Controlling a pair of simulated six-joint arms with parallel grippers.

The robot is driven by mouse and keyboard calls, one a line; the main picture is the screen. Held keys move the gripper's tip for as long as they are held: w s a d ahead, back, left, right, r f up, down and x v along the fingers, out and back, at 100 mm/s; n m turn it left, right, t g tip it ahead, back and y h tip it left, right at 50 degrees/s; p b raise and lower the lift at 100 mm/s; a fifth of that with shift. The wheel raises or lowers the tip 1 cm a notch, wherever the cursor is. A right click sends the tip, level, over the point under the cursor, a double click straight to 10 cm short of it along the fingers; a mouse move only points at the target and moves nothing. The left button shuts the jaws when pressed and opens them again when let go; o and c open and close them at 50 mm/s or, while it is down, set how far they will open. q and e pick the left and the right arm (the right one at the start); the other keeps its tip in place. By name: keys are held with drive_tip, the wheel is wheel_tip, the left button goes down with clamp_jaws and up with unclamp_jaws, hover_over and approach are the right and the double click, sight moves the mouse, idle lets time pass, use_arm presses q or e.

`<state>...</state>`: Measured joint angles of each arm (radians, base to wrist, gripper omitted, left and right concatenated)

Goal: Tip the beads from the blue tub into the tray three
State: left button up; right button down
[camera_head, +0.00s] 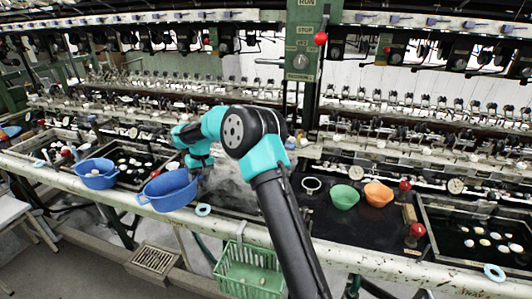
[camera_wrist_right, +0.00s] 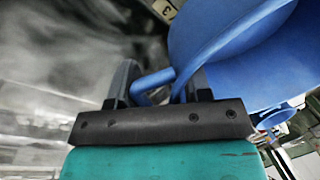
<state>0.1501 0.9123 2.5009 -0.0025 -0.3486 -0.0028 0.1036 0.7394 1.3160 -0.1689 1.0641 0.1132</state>
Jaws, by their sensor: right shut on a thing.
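A blue tub (camera_head: 168,191) with side handles is over the front edge of the bench, left of centre in the head view. My right gripper (camera_head: 193,172) is at its right side. In the wrist view the fingers (camera_wrist_right: 153,88) are shut on the tub's blue handle, and the tub (camera_wrist_right: 235,60) fills the upper right. The tub looks somewhat tilted; I cannot make out beads inside it. A tag marked 3 (camera_wrist_right: 168,9) shows at the top of the wrist view, partly cut off. Which tray it marks is unclear. My left gripper is out of view.
A second blue tub (camera_head: 97,175) stands to the left, near a dark tray with white pieces (camera_head: 130,168). A green bowl (camera_head: 344,197) and an orange bowl (camera_head: 378,194) stand right of my arm. A green basket (camera_head: 250,272) hangs below the front edge.

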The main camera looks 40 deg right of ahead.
drive_tip(key=s+d+m, duration=0.2)
drive_tip(key=s+d, duration=0.1)
drive_tip(key=d, duration=1.1)
drive_tip(key=s+d+r+m, duration=0.1)
drive_tip(key=s+d+m, duration=0.1)
drive_tip(key=d, duration=1.3)
drive_tip(key=shift+s+d+r+t, duration=0.25)
drive_tip(key=shift+s+d+t, duration=0.05)
drive_tip(key=shift+s, duration=0.4)
drive_tip(key=shift+r+h, duration=0.1)
drive_tip(key=shift+h, duration=0.2)
